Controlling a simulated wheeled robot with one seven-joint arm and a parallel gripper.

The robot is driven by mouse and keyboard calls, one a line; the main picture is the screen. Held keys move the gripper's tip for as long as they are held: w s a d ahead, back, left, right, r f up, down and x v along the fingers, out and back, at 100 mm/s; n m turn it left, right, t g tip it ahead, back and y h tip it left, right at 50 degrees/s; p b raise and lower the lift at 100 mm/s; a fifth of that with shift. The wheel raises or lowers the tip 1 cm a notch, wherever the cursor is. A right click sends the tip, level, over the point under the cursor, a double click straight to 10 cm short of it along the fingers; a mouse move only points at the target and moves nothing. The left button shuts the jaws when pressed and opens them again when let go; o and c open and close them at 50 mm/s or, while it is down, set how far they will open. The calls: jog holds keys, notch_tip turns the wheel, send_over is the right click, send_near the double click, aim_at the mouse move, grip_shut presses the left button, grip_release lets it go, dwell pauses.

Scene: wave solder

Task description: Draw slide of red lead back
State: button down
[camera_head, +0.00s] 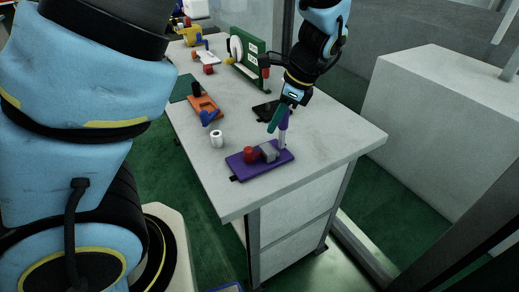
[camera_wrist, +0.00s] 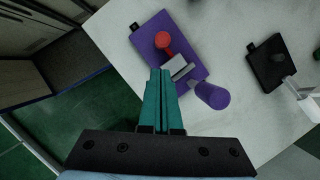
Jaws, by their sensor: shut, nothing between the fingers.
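A purple base plate (camera_head: 264,169) lies on the near part of the worktop. In the wrist view, the fingertips (camera_wrist: 160,72) appear just left of the grey block. Whether they touch it I cannot tell.
A white worktop (camera_head: 335,140) carries a white ring-like cup (camera_head: 216,139), an orange fixture (camera_head: 205,106) with a blue part, and a black fixture (camera_head: 264,110) behind my gripper. A green upright panel (camera_head: 247,62) stands farther back. The right front of the worktop is clear.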

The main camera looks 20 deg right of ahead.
jog(key=p, duration=0.2)
send_over(254, 162)
jog(key=s+d, duration=0.1)
jog(key=d, duration=0.1)
jog(key=shift+m, duration=0.3)
notch_tip(254, 162, down, 9)
jog(key=shift+s+f, duration=0.1)
jog(key=shift+f, duration=0.1)
jog(key=shift+s+a, duration=0.2)
jog(key=shift+a, duration=0.85)
jog(key=shift+s+a, duration=0.2)
jog(key=shift+a, duration=0.85)
jog(key=shift+r+p, duration=0.15)
jog(key=shift+p, duration=0.15)
